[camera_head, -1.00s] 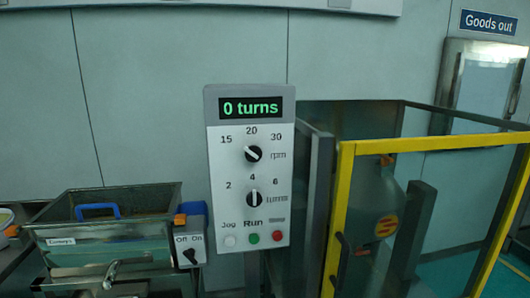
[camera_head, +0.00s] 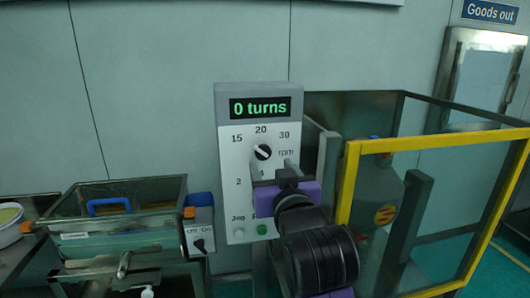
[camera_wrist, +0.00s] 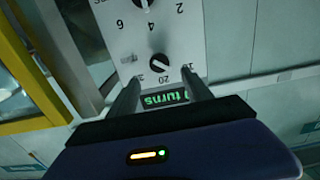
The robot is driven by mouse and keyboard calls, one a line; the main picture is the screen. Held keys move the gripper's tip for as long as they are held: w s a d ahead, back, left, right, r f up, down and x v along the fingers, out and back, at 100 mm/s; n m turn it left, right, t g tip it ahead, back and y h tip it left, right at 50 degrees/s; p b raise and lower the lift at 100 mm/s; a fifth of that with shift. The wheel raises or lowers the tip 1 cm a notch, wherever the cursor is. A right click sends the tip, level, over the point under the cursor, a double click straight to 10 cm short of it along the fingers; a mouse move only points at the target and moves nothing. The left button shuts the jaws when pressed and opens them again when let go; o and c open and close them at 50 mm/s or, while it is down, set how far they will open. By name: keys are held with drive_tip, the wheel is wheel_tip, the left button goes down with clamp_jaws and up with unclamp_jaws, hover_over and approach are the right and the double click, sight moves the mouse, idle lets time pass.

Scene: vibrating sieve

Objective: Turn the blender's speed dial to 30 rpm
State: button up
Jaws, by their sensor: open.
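The blender's control panel (camera_head: 228,160) is a pale upright box with a green display (camera_head: 260,108) reading "0 turns". The round black speed dial (camera_head: 263,152) sits under the marks 15, 20 and 30 rpm. Its white line slants from upper left to lower right, seemingly toward the 15 side. My gripper (camera_head: 272,166) is in front of the panel, just below the dial, with its fingers apart and empty. In the wrist view the panel is upside down, and the dial (camera_wrist: 160,63) shows beyond the two open fingers (camera_wrist: 163,80). My gripper hides the lower dial in the head view.
A green Run button (camera_head: 262,229) and a pale Jog button (camera_head: 239,232) are low on the panel. A metal tank (camera_head: 115,240) and an Off/On switch box (camera_head: 200,240) stand left. A yellow-framed guard (camera_head: 348,190) stands close on the right.

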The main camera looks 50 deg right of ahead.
sight(264, 152)
drive_tip(key=p+x, duration=0.1)
drive_tip(key=x, duration=0.6)
drive_tip(key=shift+w+d+p, duration=0.25)
drive_tip(key=shift+w+p, duration=0.05)
clamp_jaws()
